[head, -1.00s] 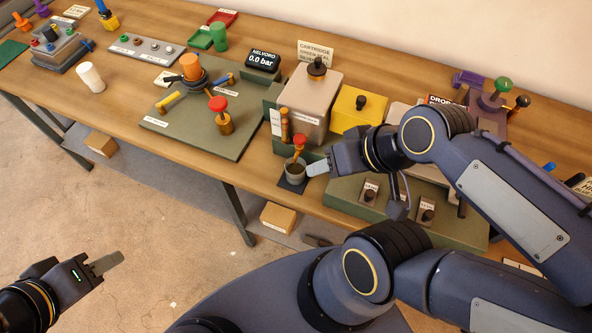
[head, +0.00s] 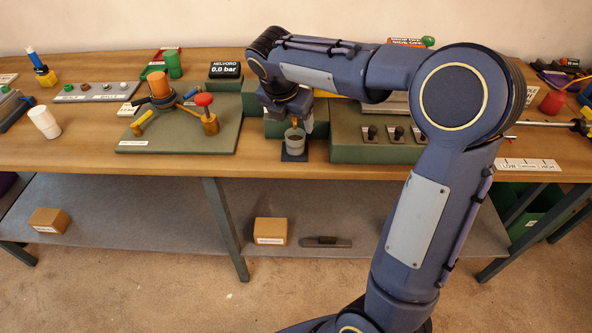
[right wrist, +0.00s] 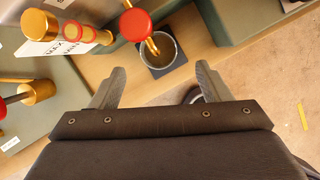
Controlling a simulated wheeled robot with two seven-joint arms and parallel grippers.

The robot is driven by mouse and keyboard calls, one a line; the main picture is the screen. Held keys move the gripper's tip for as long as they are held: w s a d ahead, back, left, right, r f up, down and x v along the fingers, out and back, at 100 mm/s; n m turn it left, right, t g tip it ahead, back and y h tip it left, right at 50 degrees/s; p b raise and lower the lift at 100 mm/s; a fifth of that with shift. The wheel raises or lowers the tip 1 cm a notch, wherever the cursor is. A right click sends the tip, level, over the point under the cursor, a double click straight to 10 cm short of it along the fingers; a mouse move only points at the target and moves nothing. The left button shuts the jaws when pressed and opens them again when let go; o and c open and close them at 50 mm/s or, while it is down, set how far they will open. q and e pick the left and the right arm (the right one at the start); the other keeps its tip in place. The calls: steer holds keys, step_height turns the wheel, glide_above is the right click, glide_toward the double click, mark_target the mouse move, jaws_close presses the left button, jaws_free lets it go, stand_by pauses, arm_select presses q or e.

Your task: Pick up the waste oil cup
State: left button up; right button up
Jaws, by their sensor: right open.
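The waste oil cup is a small grey cup (head: 295,143) standing upright on a dark square pad (head: 294,156) near the table's front edge. In the right wrist view the cup (right wrist: 158,52) shows from above with dark content, beyond the fingertips and between their lines. A red-knobbed brass valve (right wrist: 137,26) overhangs it there. My right gripper (right wrist: 160,72) is open and empty, with its fingers apart and short of the cup. In the head view my right gripper (head: 302,122) is close above the cup, partly hidden by its own wrist. My left gripper is out of view.
A green block with several small switches (head: 378,146) stands right of the cup. A green board with a red-knobbed valve (head: 207,117) lies to the left. A white cup (head: 45,123) stands further left. The table strip before the pad is clear.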

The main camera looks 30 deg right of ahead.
mark_target(295, 134)
steer(key=shift+n, duration=0.3)
steer(key=x, duration=0.8)
steer(key=shift+w+f+b, duration=0.1)
steer(key=shift+w+b, duration=0.05)
steer(key=shift+b, duration=0.15)
steer(key=c, duration=1.1)
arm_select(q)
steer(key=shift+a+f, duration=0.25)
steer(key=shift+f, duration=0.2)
arm_select(e)
steer(key=shift+c, duration=0.2)
